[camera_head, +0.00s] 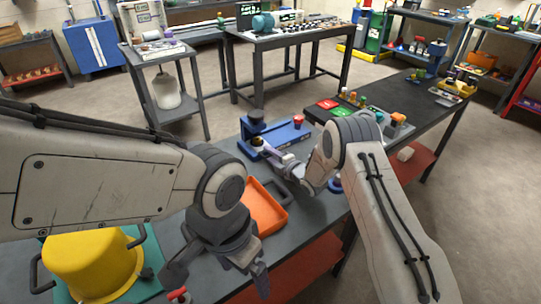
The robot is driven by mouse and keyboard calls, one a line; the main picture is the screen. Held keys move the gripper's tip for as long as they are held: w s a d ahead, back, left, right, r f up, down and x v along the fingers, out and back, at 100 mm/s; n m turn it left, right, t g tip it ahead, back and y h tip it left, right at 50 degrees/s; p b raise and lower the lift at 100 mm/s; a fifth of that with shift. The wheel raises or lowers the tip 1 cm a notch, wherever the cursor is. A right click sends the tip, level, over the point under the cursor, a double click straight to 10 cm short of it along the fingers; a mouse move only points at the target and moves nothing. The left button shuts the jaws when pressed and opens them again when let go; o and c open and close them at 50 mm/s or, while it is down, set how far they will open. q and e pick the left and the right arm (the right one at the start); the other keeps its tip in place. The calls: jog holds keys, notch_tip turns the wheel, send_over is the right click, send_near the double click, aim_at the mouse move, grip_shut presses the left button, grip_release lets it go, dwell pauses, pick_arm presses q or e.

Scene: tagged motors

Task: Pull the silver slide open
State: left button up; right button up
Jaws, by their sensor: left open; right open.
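A blue fixture (289,134) stands on the dark workbench (318,222), with a dark round part at its left end and a red-topped part at its right. I cannot clearly make out a silver slide; my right gripper and wrist cover the front of this fixture. My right gripper (268,152) reaches in from the right, its tip close to the fixture's front. It is open, and I cannot tell whether it touches anything. My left gripper (222,282) is open and points down over the near part of the bench, well apart from the fixture.
An orange tray (270,219) lies between my two grippers. A yellow pot (92,262) stands on a green mat at the lower left. A small red-topped item (178,294) is beside my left gripper. Red and green pads (338,107) and small parts crowd the bench at right.

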grip_shut()
dwell(1.4)
